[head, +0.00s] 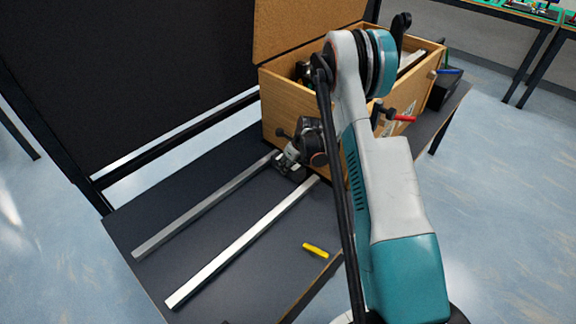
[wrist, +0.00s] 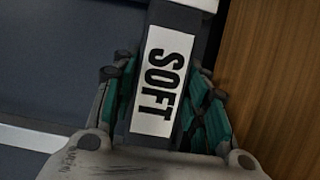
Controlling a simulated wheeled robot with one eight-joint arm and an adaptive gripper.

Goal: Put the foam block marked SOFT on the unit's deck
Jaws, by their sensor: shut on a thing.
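The foam block (wrist: 187,15) is dark, with a white label (wrist: 162,80) reading SOFT. In the wrist view it sits between the teal-padded fingers of my gripper (wrist: 162,78), which is shut on it. In the head view my gripper (head: 290,166) points down beside the wooden box, near the far ends of two metal rails; the block is hard to make out there. The dark tabletop (head: 205,235) carries the rails (head: 205,205) (head: 243,243). I cannot tell for certain which surface is the unit's deck, or whether the block touches anything below.
The wooden box (head: 278,122) with an open lid (head: 300,25) stands at the table's far end, holding several things. A red-handled clamp (head: 402,118) is on its side. A small yellow object (head: 315,250) lies near the table's right edge. The tabletop between the rails is clear.

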